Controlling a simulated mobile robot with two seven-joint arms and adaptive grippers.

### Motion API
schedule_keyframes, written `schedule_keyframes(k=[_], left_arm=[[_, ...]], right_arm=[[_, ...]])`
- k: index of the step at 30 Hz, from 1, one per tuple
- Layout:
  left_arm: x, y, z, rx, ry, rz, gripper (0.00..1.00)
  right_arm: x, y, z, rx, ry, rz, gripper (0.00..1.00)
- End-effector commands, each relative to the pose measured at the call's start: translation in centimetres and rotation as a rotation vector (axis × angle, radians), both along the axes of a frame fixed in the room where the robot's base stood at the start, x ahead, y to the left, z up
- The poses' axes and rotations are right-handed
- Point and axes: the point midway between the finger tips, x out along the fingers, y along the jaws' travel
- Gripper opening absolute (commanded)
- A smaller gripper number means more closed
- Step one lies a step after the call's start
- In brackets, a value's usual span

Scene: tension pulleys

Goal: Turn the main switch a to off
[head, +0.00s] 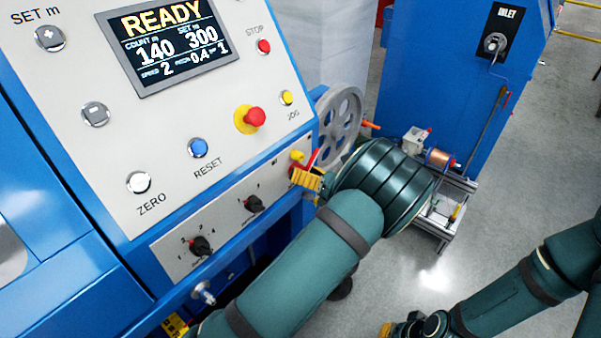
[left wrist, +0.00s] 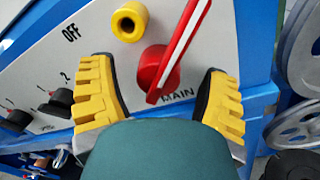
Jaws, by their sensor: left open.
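The main switch (left wrist: 152,68) is a red rotary knob with a white-striped handle, above the MAIN label in the left wrist view. Its handle points up and to the right, away from the OFF mark at the upper left. In the head view the red switch handle (head: 313,158) shows at the panel's right edge, partly hidden by my gripper. My left gripper (left wrist: 157,75) is open, with one yellow finger on each side of the knob. Whether they touch it I cannot tell. In the head view its yellow finger (head: 307,180) is at the switch. My right gripper (head: 396,329) is cut off at the bottom edge.
Black selector knobs (head: 201,246) are left on the lower panel. The red emergency button (head: 254,117) is higher up. A grey wheel (head: 340,125) stands right of the panel. Open floor (head: 500,190) lies to the right.

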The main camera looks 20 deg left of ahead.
Motion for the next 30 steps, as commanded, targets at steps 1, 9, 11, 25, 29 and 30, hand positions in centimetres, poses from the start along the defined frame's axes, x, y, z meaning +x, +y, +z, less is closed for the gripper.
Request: schedule_keyframes(k=[1, 9, 11, 25, 29, 30], left_arm=[[0.11, 0.49, -0.06, -0.001, 0.0, 0.002, 0.76], [0.37, 1.32, -0.02, -0.001, 0.0, -0.001, 0.76], [0.37, 1.31, -0.02, -0.001, 0.0, -0.001, 0.76], [0.37, 1.28, -0.01, -0.001, -0.001, -0.001, 0.0], [0.38, 1.28, 0.02, -0.007, -0.018, 0.0, 0.0], [0.37, 1.28, 0.04, -0.011, -0.029, -0.001, 0.0]], right_arm=[[0.03, -0.01, -0.11, 0.0, -0.001, 0.0, 0.0], [0.05, -0.01, -0.17, 0.0, -0.001, 0.0, 0.0], [0.05, -0.01, -0.16, 0.0, -0.001, 0.0, 0.0], [0.04, 0.0, -0.15, 0.0, -0.001, 0.0, 0.0], [0.04, 0.0, -0.06, 0.0, -0.001, 0.0, 0.0], [0.03, -0.01, -0.01, 0.0, -0.001, 0.0, 0.0]])
